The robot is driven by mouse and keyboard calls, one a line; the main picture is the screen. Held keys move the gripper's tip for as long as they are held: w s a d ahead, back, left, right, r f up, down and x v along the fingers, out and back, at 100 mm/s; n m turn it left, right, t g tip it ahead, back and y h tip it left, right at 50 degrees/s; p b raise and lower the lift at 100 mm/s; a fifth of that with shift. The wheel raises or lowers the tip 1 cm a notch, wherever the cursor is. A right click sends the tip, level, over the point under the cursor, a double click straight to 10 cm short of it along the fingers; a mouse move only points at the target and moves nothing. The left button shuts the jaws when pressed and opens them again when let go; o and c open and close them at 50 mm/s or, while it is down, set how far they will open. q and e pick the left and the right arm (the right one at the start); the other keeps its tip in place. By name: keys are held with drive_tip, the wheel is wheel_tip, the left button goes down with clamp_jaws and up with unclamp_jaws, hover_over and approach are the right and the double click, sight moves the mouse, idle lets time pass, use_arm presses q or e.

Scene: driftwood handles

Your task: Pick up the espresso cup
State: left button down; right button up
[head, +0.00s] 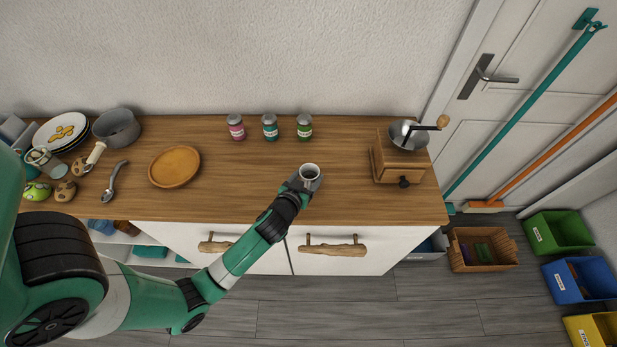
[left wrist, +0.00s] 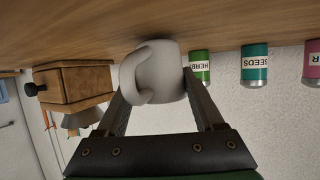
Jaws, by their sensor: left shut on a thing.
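The espresso cup (head: 310,171) is small and white, and stands out near the middle of the wooden counter in the head view. My left gripper (head: 303,181) reaches it from the front left and is shut on it. In the left wrist view the picture is upside down. There the cup (left wrist: 152,75) sits between the two fingers of the left gripper (left wrist: 160,98), with its handle toward the camera. I cannot clearly tell whether its base touches the counter. My right gripper is not in view.
A wooden coffee grinder (head: 400,158) stands to the right of the cup. Three jars (head: 270,128) stand behind it. A round wooden plate (head: 174,166) lies to the left, with plates (head: 62,131) and a grey pot (head: 117,127) beyond. The counter around the cup is clear.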

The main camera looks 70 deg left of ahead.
use_arm(q)
drive_tip(key=shift+r, duration=0.6)
wheel_tip(320, 180, up, 2)
drive_tip(key=shift+p, duration=0.65)
drive_tip(key=a+r+p+v, duration=0.2)
drive_tip(key=p+v, duration=0.4)
drive_tip(key=v, duration=1)
drive_tip(key=shift+s+r, duration=0.35)
drive_tip(key=shift+r, duration=0.25)
drive_tip(key=shift+d, duration=0.15)
